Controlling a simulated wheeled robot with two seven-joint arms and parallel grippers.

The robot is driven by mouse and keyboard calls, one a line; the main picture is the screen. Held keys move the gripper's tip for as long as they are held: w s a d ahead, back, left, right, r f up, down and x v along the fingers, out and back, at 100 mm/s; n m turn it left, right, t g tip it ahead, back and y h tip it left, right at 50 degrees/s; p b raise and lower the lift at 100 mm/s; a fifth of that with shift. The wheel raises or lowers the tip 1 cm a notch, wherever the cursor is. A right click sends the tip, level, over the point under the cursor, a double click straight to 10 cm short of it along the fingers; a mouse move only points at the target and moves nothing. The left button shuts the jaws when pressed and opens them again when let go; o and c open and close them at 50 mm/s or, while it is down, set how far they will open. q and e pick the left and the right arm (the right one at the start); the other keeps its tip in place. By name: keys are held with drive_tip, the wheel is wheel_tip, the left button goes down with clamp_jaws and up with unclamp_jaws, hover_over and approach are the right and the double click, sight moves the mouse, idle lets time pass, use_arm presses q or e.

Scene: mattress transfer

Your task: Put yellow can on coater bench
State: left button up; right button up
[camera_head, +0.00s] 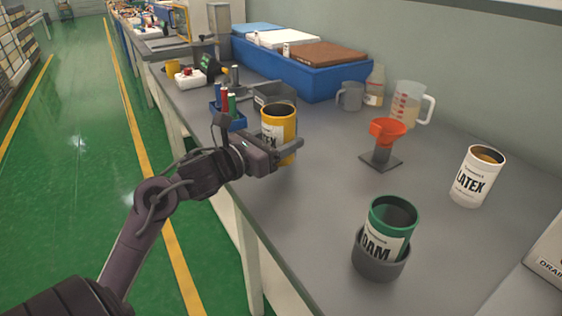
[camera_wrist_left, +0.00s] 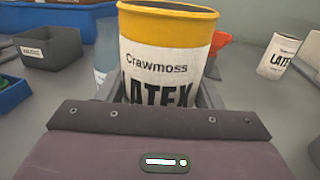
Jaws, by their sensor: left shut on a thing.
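The yellow can (camera_head: 278,121) has a white label reading LATEX and stands upright at the left edge of the grey bench (camera_head: 330,215). My left gripper (camera_head: 292,150) is shut on the yellow can, with its fingers around the lower part. In the left wrist view the yellow can (camera_wrist_left: 168,45) fills the middle between the fingers, and its base is hidden behind the gripper body. I cannot tell whether the can touches the bench top. My right gripper is not in view.
A green can (camera_head: 390,220) sits in a grey holder (camera_head: 380,262). A white LATEX can (camera_head: 478,178), an orange funnel on a stand (camera_head: 386,133), a measuring jug (camera_head: 410,102) and a grey mug (camera_head: 350,96) stand to the right. A blue crate (camera_head: 340,82) is behind. The bench middle is clear.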

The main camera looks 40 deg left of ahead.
use_arm(q)
wheel_tip(320, 180, down, 5)
drive_tip(key=shift+r+b, duration=0.1)
drive_tip(key=shift+b, duration=0.2)
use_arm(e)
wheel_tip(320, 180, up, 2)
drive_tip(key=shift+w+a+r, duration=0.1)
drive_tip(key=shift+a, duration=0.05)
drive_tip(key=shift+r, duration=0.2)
use_arm(q)
drive_tip(key=o, duration=1.1)
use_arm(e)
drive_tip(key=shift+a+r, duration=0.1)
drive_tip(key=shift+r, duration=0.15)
use_arm(q)
drive_tip(key=s, duration=0.4)
drive_tip(key=s+a+b, duration=0.1)
drive_tip(key=s, duration=0.3)
drive_tip(key=s+a, duration=0.1)
drive_tip(key=s, duration=0.2)
drive_tip(key=shift+s+a, duration=0.15)
drive_tip(key=shift+s, duration=0.25)
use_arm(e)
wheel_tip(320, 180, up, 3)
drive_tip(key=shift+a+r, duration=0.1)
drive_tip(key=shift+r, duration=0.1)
